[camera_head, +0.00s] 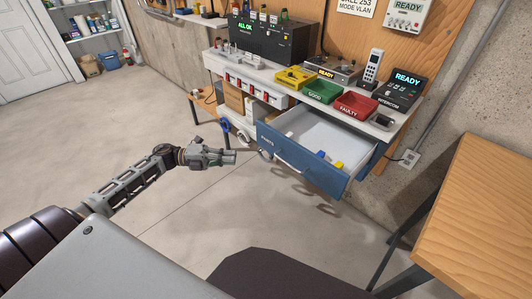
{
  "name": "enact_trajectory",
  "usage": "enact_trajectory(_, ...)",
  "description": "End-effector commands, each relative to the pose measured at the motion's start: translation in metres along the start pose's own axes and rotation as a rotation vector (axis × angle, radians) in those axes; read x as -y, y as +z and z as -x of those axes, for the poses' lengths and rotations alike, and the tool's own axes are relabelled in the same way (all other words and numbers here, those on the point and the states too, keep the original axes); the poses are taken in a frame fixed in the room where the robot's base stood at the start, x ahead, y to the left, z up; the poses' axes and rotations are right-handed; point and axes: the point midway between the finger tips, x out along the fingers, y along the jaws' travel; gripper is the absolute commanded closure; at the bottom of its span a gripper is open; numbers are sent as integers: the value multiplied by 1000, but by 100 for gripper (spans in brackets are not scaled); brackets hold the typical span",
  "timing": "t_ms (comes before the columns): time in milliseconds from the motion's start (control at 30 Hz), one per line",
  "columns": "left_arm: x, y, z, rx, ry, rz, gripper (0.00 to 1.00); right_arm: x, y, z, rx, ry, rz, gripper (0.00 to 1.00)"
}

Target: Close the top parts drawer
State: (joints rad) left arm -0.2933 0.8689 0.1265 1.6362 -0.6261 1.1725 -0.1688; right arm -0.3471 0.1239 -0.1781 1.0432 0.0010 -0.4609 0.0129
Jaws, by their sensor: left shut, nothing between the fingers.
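The top parts drawer (301,168) has a blue front with a "PARTS" label and a light handle bar. It is pulled well out from under the white workbench top and hangs open, with its pale inside showing. A blue piece (320,154) and a yellow piece (338,164) lie in it. My left gripper (236,156) is shut and empty. In the picture it is just left of the drawer front's left end; I cannot tell whether it touches it. My right gripper is not in view.
On the white bench (272,87) stand a yellow tray (293,79), a green tray (322,91), a red tray (356,105) and an intercom (399,90). A wooden table (485,210) stands at the right. The floor (130,130) at the left is clear.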

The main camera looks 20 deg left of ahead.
Motion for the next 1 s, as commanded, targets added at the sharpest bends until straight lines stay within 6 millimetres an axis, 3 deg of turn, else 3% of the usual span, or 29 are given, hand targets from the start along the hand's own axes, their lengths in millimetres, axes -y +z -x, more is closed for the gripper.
enact_trajectory(367,0,0,-15,0,-3,1,100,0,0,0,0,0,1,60)
enact_trajectory(1000,1,0,-95,1,-3,0,100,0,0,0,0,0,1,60)
